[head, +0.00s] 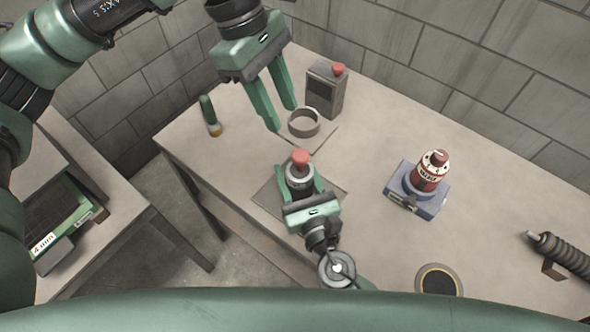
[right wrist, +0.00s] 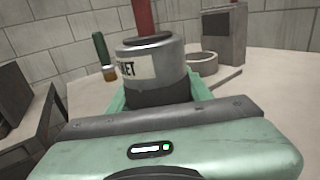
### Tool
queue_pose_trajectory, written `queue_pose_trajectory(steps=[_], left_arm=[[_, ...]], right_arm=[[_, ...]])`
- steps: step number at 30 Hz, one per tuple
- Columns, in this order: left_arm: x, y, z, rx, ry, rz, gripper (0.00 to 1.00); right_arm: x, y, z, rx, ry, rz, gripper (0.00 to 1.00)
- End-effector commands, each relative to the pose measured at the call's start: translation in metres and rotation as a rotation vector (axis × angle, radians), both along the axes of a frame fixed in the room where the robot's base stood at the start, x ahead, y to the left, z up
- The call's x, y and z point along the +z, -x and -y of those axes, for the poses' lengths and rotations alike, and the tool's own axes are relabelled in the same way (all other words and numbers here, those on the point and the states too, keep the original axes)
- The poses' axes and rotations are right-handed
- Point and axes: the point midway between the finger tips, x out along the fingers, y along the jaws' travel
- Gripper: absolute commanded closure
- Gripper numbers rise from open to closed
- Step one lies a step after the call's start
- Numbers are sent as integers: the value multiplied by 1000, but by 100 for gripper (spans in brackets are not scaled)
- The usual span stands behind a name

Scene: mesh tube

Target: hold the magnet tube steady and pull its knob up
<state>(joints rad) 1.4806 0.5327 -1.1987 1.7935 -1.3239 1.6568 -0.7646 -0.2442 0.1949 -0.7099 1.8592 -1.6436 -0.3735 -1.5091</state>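The magnet tube (head: 299,180), a grey cylinder with a red knob (head: 301,158) on top, stands upright on a dark square mat. In the right wrist view the tube (right wrist: 155,58) shows a partly visible white label, and the red knob's stem (right wrist: 143,15) rises out of the frame. My right gripper (head: 297,176) has its fingers on both sides of the tube, seemingly against it; the fingertips are partly hidden behind it. My left gripper (head: 284,117) is open and empty, pointing down, above and behind the tube and apart from the knob.
A grey ring (head: 304,123) and a dark grey box with a red knob (head: 326,90) stand behind the tube. A red-and-white canister sits on a blue-grey base (head: 417,203) to the right. A green-handled item (head: 209,113) is near the left edge. A dark coil (head: 565,254) lies far right.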

Motion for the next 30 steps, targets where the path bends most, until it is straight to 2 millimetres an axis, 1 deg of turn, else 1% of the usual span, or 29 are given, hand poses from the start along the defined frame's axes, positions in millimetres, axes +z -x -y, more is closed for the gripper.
queue_pose_trajectory(steps=[1,2,4,8,12,15,17,20,23,30], left_arm=[[0,0,0,0,0,0,64],[0,0,0,0,0,0,64],[1,0,1,-3,-2,2,48],[10,6,13,-44,-64,40,48],[23,14,29,-101,-191,119,48],[29,18,35,-121,-263,162,48],[29,19,36,-128,-288,177,48],[21,19,36,-130,-303,184,48],[5,20,36,-131,-302,181,48],[-44,20,36,-130,-302,181,48]], right_arm=[[0,0,0,0,0,0,94],[0,0,0,0,0,0,100],[0,0,0,0,0,0,100],[0,0,0,0,0,0,100],[0,0,0,0,0,0,100],[0,0,0,0,0,0,100],[0,0,0,0,0,0,100],[0,0,0,0,0,0,100],[0,0,0,0,0,0,100],[0,0,0,0,0,0,100]])
